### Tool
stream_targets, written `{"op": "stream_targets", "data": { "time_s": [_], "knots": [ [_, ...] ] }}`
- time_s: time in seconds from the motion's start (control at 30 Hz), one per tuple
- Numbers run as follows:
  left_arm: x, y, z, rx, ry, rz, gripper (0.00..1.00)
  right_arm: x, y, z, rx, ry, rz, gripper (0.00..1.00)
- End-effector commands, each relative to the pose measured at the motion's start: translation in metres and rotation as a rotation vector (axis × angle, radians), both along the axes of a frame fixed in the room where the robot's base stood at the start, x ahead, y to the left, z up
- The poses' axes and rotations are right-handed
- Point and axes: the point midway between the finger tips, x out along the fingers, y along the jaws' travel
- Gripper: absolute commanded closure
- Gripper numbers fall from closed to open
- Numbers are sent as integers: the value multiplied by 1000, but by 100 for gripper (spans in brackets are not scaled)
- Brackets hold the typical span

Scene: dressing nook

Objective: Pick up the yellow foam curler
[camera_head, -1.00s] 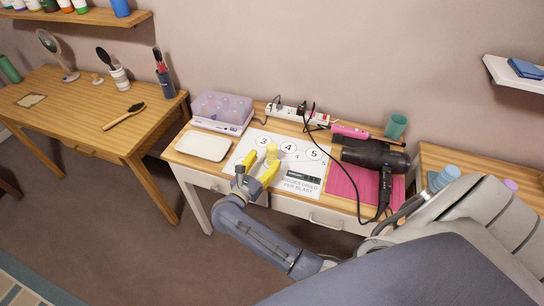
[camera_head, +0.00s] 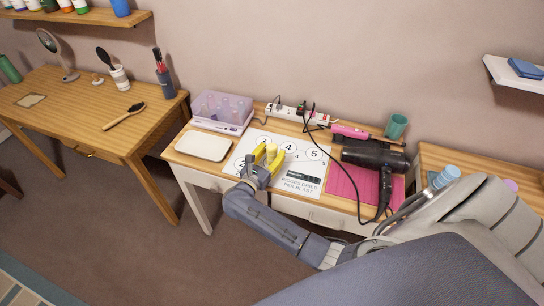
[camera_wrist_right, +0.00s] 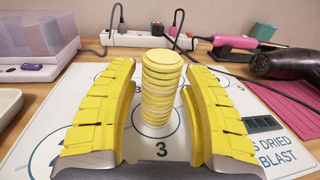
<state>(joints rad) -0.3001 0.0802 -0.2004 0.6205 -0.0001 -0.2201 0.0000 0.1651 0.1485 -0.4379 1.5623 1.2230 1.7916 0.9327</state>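The yellow foam curler (camera_wrist_right: 160,88) stands upright on the white numbered mat (camera_wrist_right: 60,135), by the printed 3. In the head view the curler (camera_head: 271,149) is partly hidden by the yellow fingers of my right gripper (camera_head: 268,156). My right gripper (camera_wrist_right: 158,100) is open, with one finger on each side of the curler. A gap shows between the left finger and the curler. The right finger looks very close, and I cannot tell if it touches. My left gripper is not in view.
A clear lilac box (camera_head: 222,110) and a white tray (camera_head: 203,146) lie left of the mat. A power strip (camera_head: 298,113) is behind. A black hair dryer (camera_head: 375,155) with its cord lies on a pink mat (camera_head: 345,183) to the right. A green cup (camera_head: 396,126) stands at the back.

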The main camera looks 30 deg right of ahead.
Motion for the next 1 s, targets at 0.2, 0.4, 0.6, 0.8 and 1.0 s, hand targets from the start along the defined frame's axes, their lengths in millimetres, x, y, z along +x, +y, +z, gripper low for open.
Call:
{"op": "stream_targets", "data": {
  "time_s": [0.2,0.4,0.6,0.8,1.0],
  "knots": [
    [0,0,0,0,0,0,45,0,0,0,0,0,0,79],
    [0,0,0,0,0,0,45,0,0,0,0,0,0,93],
    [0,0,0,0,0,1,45,0,0,1,0,0,0,93],
    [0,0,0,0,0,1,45,0,1,12,2,-2,1,93],
    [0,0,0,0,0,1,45,0,1,44,4,-6,0,93]
  ]
}}
